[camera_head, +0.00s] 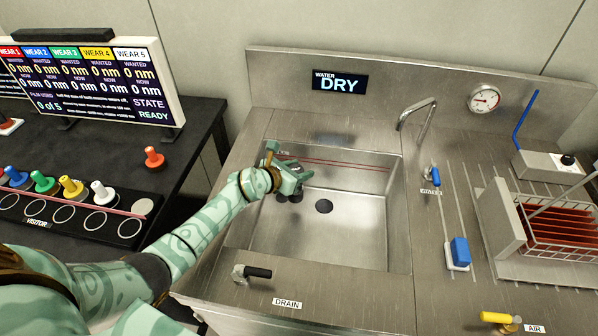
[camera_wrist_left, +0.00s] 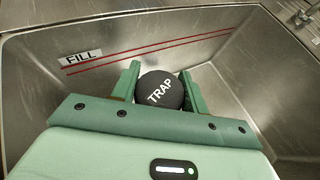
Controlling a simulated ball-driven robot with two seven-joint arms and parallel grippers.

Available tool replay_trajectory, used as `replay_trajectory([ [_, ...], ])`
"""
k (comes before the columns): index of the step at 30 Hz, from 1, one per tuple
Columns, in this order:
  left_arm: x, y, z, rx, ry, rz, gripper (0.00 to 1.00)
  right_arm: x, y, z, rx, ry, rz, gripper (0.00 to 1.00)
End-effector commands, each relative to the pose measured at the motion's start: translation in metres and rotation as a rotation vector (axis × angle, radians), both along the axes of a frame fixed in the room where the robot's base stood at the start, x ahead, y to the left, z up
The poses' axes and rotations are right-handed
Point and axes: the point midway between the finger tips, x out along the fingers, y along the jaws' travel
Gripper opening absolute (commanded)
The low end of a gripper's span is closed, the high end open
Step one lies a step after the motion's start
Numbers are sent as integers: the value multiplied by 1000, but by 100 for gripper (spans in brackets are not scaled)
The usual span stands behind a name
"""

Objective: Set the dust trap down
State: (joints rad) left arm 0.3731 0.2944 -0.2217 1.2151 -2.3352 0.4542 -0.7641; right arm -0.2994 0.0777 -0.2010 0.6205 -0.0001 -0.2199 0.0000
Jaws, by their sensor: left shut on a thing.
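My left gripper (camera_wrist_left: 163,93) is shut on the dust trap (camera_wrist_left: 160,88), a round black thing with TRAP in white letters. In the wrist view it sits between the two green fingers, with the sink wall behind it. In the head view my left gripper (camera_head: 293,182) is over the left part of the steel sink (camera_head: 345,235); the trap shows only as a dark shape beneath it. I cannot tell whether the trap touches the sink floor. My right gripper is not in view.
The sink has a dark drain hole (camera_head: 324,206), red fill lines and a tap (camera_head: 420,118). A black drain handle (camera_head: 257,272) is at the front rim. A rack with red plates (camera_head: 560,228) stands right. Coloured pegs (camera_head: 72,187) stand on the dark left table. The sink's right half is clear.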

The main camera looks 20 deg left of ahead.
Motion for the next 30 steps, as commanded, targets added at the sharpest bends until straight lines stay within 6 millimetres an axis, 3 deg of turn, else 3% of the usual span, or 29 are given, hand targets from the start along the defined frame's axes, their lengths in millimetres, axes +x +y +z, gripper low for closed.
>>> replay_trajectory([
  [17, 0, 0, -10, 0, -1, 0, 6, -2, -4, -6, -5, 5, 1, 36],
  [18, 0, 0, -10, 0, -1, 0, 47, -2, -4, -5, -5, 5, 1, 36],
  [20, 0, 0, -10, 0, -1, 0, 64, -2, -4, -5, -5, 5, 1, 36],
  [30, 0, 0, -6, 1, -2, 0, 66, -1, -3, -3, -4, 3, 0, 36],
])
